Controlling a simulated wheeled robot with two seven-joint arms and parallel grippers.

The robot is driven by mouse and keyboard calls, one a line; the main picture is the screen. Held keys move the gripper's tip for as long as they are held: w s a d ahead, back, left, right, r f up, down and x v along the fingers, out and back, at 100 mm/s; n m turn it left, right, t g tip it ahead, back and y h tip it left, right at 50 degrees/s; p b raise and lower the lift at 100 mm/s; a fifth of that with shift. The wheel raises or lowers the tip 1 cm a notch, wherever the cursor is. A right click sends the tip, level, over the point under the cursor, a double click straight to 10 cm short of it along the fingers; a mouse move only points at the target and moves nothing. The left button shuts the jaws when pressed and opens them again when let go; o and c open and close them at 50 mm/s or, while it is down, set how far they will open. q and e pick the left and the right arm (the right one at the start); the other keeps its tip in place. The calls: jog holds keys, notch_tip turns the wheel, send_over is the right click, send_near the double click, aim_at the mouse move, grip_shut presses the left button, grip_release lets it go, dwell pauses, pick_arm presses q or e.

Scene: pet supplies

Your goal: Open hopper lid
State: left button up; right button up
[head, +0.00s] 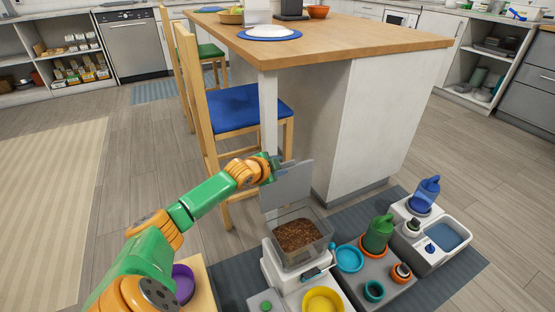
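The hopper (326,246) is a clear grey bin on a white base at the lower middle of the head view, with brown kibble (299,236) inside. Its grey lid (288,190) stands raised, roughly upright, at the hopper's back edge, so the top is open. My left gripper (277,167) is at the upper left edge of the lid. The fingers are small and dark there, and I cannot tell whether they touch or grip it. My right gripper is not in view.
A yellow bowl (323,301) sits in front of the hopper. A blue bowl (349,259), a green container (378,234) and a white water unit (411,213) stand to the right. A wooden chair with a blue seat (236,109) and the island (386,125) are behind.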

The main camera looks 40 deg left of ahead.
pick_arm(q)
jog(key=shift+v, duration=1.2)
jog(key=shift+r, duration=0.1)
